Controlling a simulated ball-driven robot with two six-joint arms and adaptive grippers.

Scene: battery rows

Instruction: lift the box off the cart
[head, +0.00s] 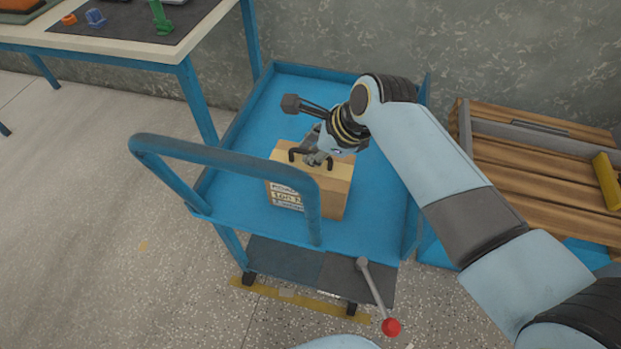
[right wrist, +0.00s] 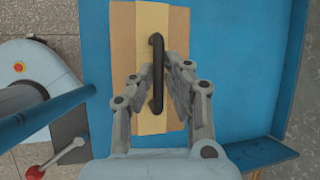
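The cardboard box (head: 337,196) sits on the blue top tray of the cart (head: 238,165), with a printed label on its front face. A black handle (right wrist: 157,75) stands on top of the box, along a pale tape strip. My right gripper (head: 314,158) is at the top of the box, reaching in from the right. In the right wrist view its fingers (right wrist: 158,78) are spread, one on each side of the handle, with gaps visible. The box rests flat on the tray. My left gripper is not in view.
The cart's blue push bar (head: 225,158) rises in front of the box. A workbench (head: 130,48) stands at the left, and a slatted wooden pallet (head: 530,190) at the right. A grey wall is behind. A lever with a red knob (head: 390,327) is near the cart's front.

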